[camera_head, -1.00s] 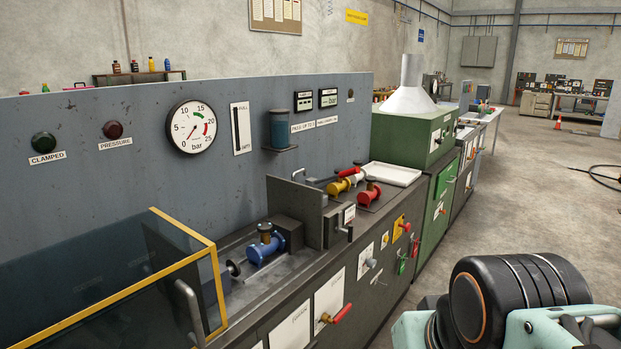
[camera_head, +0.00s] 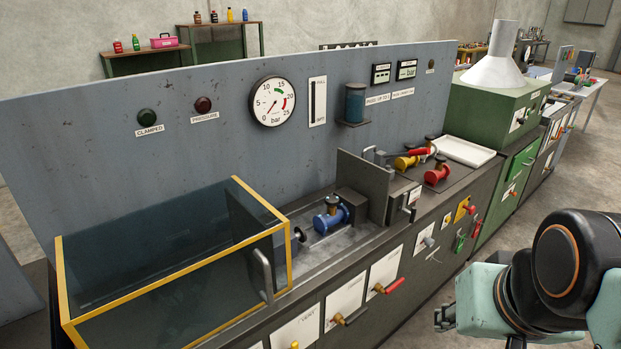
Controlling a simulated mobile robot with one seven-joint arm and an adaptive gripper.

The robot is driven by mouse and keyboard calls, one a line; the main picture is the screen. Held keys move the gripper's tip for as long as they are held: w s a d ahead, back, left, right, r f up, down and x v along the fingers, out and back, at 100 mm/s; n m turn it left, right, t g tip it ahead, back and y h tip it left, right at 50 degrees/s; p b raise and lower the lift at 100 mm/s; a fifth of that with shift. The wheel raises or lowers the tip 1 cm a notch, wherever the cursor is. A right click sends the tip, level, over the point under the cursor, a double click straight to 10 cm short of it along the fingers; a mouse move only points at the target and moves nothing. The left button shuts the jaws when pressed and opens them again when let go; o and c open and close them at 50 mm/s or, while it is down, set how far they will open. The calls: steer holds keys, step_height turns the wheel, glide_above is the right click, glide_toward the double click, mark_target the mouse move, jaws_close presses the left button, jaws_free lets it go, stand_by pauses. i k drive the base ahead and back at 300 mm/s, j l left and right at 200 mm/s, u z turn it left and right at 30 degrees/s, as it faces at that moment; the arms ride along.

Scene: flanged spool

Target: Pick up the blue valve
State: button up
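The blue valve (camera_head: 331,217) lies on the grey bench bed, between a round metal end piece on its left and a dark block on its right.
A yellow-framed clear guard (camera_head: 175,265) stands left of the valve. An upright grey plate (camera_head: 363,187) stands to its right. Beyond are a yellow valve (camera_head: 408,160), a red valve (camera_head: 437,174) and a white tray (camera_head: 466,151). Levers stick out of the bench front.

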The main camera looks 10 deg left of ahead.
mark_target(336, 212)
steer(key=u, duration=1.7)
steer(key=z, duration=1.15)
steer(key=i+z, duration=0.35)
steer(key=i+j+z, duration=0.3)
steer(key=i+l, duration=0.1)
